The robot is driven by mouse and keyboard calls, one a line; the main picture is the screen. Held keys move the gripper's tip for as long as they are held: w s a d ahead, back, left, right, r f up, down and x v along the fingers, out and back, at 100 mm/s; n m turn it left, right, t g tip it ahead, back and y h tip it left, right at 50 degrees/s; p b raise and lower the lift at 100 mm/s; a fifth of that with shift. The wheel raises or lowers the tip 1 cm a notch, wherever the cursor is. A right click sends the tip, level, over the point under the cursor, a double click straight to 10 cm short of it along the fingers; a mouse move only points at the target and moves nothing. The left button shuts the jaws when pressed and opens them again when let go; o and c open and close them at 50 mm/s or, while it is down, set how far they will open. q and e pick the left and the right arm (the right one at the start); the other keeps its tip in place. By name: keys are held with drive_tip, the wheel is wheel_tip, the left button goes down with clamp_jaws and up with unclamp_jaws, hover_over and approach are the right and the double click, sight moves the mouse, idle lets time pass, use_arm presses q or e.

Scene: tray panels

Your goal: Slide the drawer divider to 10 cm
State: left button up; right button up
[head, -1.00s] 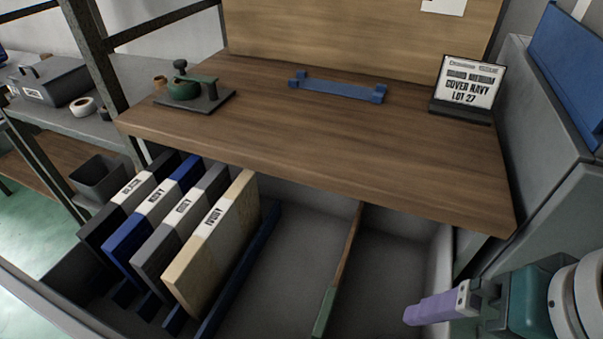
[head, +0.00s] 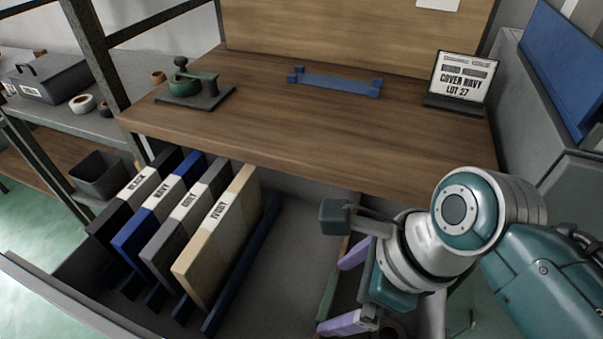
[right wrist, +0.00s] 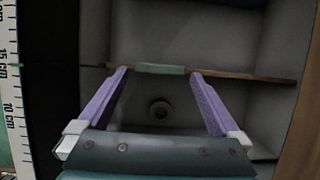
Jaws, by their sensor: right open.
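The drawer divider (head: 328,293) is a thin brown board with a green grip section, standing across the open drawer. In the right wrist view the divider (right wrist: 240,75) runs side to side, with its green part in the middle. My right gripper (head: 332,295) is over the drawer with its purple fingers spread. In the right wrist view the open gripper (right wrist: 160,72) has one fingertip on each side of the green part, apparently close to the board; contact cannot be told. A white cm scale (right wrist: 10,90) shows 15 and 10 marks; the divider lies roughly level with 15. My left gripper is out of view.
Black, navy, grey and ivory (head: 215,235) binders stand at the drawer's left beside a blue rail (head: 240,265). The wooden worktop (head: 300,125) overhangs the drawer's back. On it stand a sign (head: 463,78) and a blue holder (head: 335,84). Drawer floor between rail and divider is clear.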

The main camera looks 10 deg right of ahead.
drive_tip(key=shift+b+x, duration=0.45)
drive_tip(key=shift+x, duration=1)
drive_tip(key=shift+r, duration=0.1)
clamp_jaws()
